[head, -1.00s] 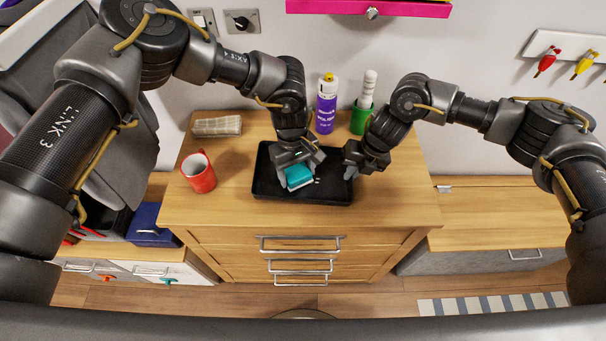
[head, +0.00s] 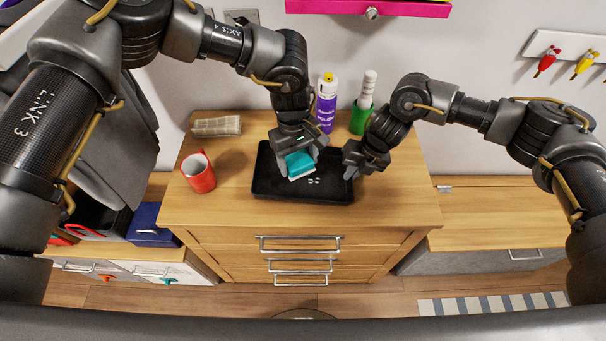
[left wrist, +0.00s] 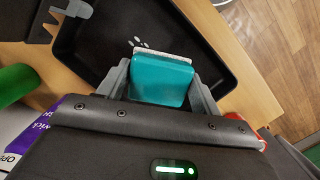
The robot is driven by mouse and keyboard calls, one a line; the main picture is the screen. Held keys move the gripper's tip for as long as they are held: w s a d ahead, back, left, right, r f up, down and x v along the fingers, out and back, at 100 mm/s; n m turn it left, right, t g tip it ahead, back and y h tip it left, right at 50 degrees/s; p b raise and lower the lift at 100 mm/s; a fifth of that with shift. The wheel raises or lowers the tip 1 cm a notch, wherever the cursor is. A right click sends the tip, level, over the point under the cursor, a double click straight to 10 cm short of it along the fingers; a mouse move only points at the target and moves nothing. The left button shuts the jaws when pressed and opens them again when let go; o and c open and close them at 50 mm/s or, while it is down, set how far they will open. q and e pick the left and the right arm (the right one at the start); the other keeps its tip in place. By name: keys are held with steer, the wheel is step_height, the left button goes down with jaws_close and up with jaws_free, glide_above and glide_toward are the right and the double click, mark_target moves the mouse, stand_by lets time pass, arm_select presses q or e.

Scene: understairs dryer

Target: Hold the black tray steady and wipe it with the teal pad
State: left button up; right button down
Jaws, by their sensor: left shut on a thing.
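The black tray (head: 270,188) lies flat on the wooden cabinet top. My left gripper (head: 298,160) is shut on the teal pad (head: 299,163), over the middle of the tray. The teal pad (left wrist: 162,80) has a pale underside edge and sits between both fingers in the left wrist view. Whether it touches the tray floor is hard to tell. Several small white spots (head: 313,181) lie on the tray just in front of the pad. My right gripper (head: 352,160) is at the tray's right edge, its fingers by the rim; whether they are closed on it is unclear.
A red mug (head: 199,174) stands left of the tray. A purple and white spray can (head: 326,103) and a green holder (head: 361,118) stand behind it, near my arms. A pale stack (head: 217,126) lies at back left. The cabinet's front strip is clear.

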mark_target(309, 169)
stand_by(0.5)
arm_select(q)
steer(key=shift+d+f, duration=0.65)
steer(key=shift+f, duration=0.3)
steer(key=shift+d+f, duration=0.65)
steer(key=shift+f, duration=0.25)
steer(key=shift+a+f, duration=0.1)
steer(key=shift+f, duration=0.7)
